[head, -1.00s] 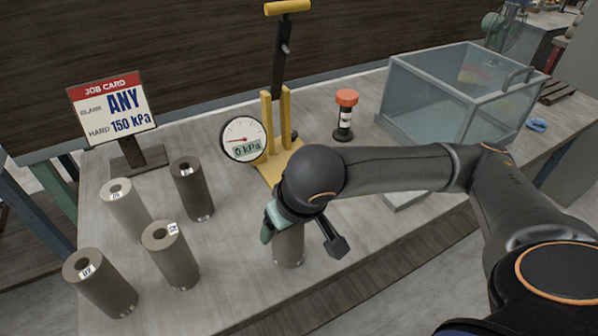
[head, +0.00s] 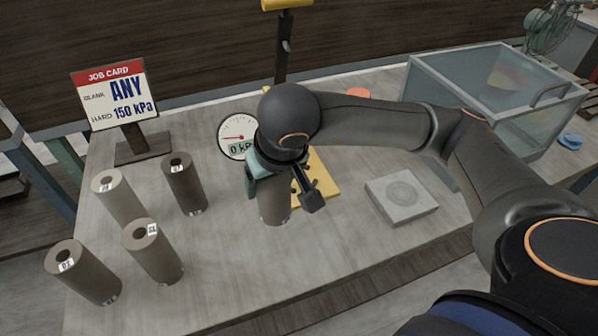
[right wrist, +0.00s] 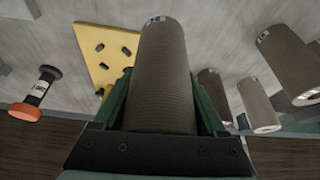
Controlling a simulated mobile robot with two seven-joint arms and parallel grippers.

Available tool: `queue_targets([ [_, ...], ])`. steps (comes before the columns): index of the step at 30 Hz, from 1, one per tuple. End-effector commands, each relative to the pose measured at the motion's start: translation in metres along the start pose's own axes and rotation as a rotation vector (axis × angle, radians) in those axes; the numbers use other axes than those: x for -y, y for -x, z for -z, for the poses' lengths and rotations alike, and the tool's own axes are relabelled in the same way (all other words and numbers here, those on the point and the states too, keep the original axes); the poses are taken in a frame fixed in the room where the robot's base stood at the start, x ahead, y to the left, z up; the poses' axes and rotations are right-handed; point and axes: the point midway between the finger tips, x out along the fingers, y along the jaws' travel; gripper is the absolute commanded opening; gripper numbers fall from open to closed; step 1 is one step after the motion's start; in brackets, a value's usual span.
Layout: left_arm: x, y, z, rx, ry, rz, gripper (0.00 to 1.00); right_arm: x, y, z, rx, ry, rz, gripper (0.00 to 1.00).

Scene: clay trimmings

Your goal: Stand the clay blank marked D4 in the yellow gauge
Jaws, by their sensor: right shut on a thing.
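My right gripper (head: 268,172) is shut on a grey-brown clay blank (head: 273,208), held upright just in front of the gauge; its mark is not legible. In the right wrist view the green fingers clasp this blank (right wrist: 162,75) on both sides. I cannot tell whether its foot touches the table. The yellow gauge shows its base plate (head: 322,187), with a dial (head: 237,137) reading 0 kPa; my arm hides much of its post. In the right wrist view the plate (right wrist: 97,42) bears dark pegs and lies beside the held blank. My left gripper is out of view.
Several labelled blanks stand at the left, including a darker one (head: 184,184) and a front one (head: 82,272). A job card (head: 114,96) stands behind them. A grey slab (head: 400,197) and a glass box (head: 480,100) are at the right. An orange-capped item (right wrist: 40,95) stands beyond the gauge.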

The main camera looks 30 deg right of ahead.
Motion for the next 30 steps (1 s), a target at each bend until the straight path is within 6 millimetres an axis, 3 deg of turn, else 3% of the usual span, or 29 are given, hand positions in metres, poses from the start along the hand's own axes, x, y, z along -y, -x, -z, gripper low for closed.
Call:
queue_targets([
  [1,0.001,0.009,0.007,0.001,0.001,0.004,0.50,0.007,0.024,0.018,-0.010,-0.026,-0.004,0.00],
  [3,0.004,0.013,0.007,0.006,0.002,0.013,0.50,0.011,0.041,0.031,-0.008,-0.060,-0.019,0.00],
  [6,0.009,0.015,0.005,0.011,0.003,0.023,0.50,0.015,0.058,0.042,-0.003,-0.094,-0.036,0.00],
  [9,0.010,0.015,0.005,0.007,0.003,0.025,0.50,0.011,0.061,0.048,0.003,-0.111,-0.045,0.00],
  [14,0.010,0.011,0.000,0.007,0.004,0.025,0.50,-0.010,0.042,0.055,0.008,-0.118,-0.048,0.00],
  [22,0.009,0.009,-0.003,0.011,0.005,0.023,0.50,-0.061,0.007,0.077,0.007,-0.116,-0.052,0.00],
  [30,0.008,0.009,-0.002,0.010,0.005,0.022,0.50,-0.088,-0.040,0.080,0.004,-0.111,-0.050,0.00],
])
